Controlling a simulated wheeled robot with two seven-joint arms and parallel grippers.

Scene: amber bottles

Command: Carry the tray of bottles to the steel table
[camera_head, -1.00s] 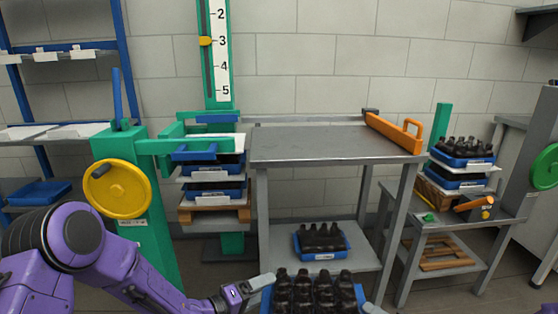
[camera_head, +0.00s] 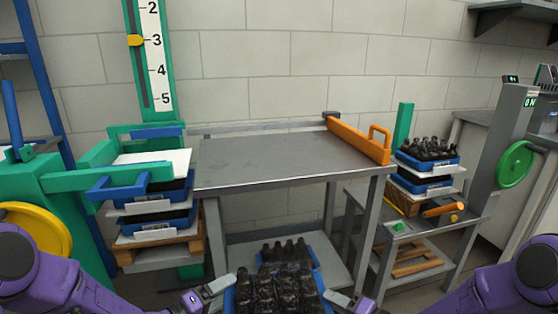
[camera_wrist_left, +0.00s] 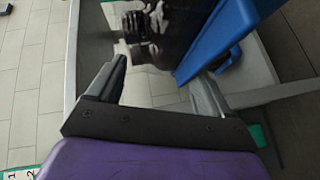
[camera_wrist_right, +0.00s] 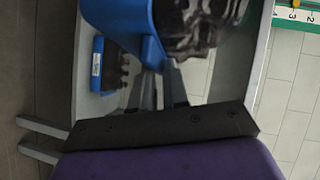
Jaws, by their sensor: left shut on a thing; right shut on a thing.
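A blue tray (camera_head: 229,301) of dark amber bottles (camera_head: 278,291) is at the bottom centre of the head view, upright and in front of the steel table (camera_head: 285,158). My left gripper (camera_head: 226,285) is shut on its left side and my right gripper (camera_head: 331,297) on its right side. The tray wall also shows in the left wrist view (camera_wrist_left: 216,38) and the right wrist view (camera_wrist_right: 125,25). The tabletop is bare apart from an orange-handled bar (camera_head: 358,140) along its right edge. The tray's underside is hidden.
A second blue tray with bottles (camera_head: 290,248) stands on the table's lower shelf, partly hidden by the carried bottles. A green lift with stacked trays (camera_head: 152,205) is on the left. A grey stand with stacked bottle trays (camera_head: 425,165) is on the right.

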